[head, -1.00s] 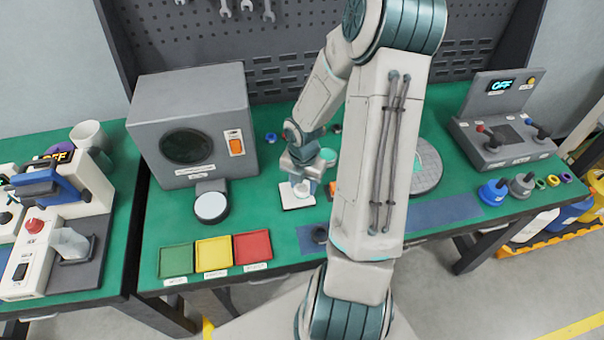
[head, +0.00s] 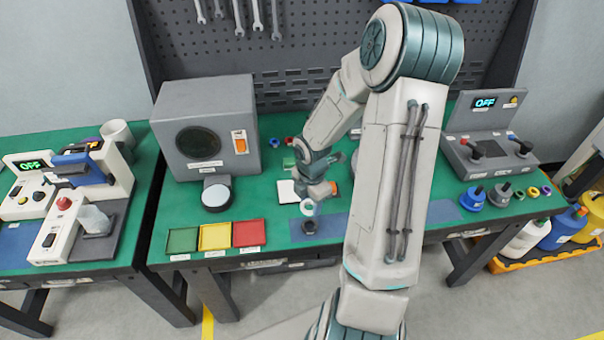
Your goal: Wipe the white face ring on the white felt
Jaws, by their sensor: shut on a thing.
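My gripper (head: 314,196) points down and is shut on the white face ring (head: 307,208). It holds the ring near the front of the green bench, above or at the blue strip; the exact height is hard to tell. The white felt (head: 286,191) is a flat white square lying behind and to the left of the ring, apart from it. A small dark round part (head: 309,227) sits just in front of the ring on the blue strip (head: 333,224). My arm hides the bench to the right of the gripper.
Green (head: 182,240), yellow (head: 215,236) and red (head: 249,233) trays line the front edge at left. A grey box (head: 205,125) and a round white-topped stand (head: 216,196) are behind them. Blue and grey handled tools (head: 473,196) stand at right.

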